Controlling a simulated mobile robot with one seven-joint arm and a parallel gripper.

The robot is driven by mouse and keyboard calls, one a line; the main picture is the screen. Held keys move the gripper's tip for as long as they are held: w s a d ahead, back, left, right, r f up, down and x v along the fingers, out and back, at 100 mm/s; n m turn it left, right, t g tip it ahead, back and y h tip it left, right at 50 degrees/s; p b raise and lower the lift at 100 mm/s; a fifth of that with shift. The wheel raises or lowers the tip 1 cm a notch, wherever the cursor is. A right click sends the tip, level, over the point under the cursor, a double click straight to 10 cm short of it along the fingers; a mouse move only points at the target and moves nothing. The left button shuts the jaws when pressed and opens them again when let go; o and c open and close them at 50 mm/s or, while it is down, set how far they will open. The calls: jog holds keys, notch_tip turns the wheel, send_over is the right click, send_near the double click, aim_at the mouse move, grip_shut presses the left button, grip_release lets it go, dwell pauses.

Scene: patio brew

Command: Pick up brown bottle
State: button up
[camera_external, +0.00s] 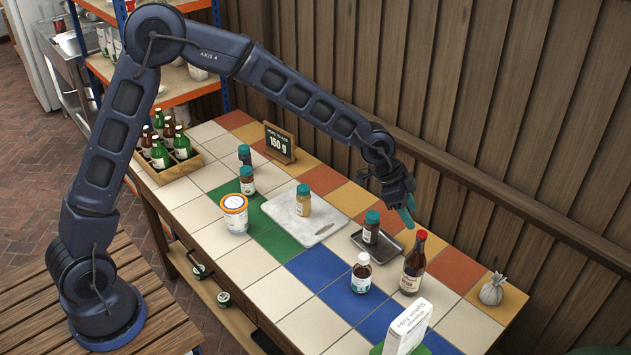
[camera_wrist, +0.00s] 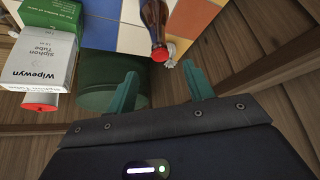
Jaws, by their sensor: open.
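A tall brown bottle with a red cap and a pale label (camera_external: 413,265) stands upright near the right end of the tiled table. It also shows at the top of the wrist view (camera_wrist: 154,20), its red cap toward me. A smaller brown bottle with a white cap (camera_external: 361,274) stands to its left. My gripper (camera_external: 407,208) is open and empty, above the far side of the table and apart from the tall bottle. Its two teal fingers (camera_wrist: 162,88) are spread in the wrist view, with the red cap beyond the gap between them.
A dark tray (camera_external: 378,258) holds a teal-capped jar (camera_external: 371,228) near the tall bottle. A white board (camera_external: 305,220) lies mid-table. A wooden wall (camera_external: 500,120) runs behind.

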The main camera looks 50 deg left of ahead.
aim_at(421, 233)
jog(key=shift+x, duration=5.45)
grip_shut()
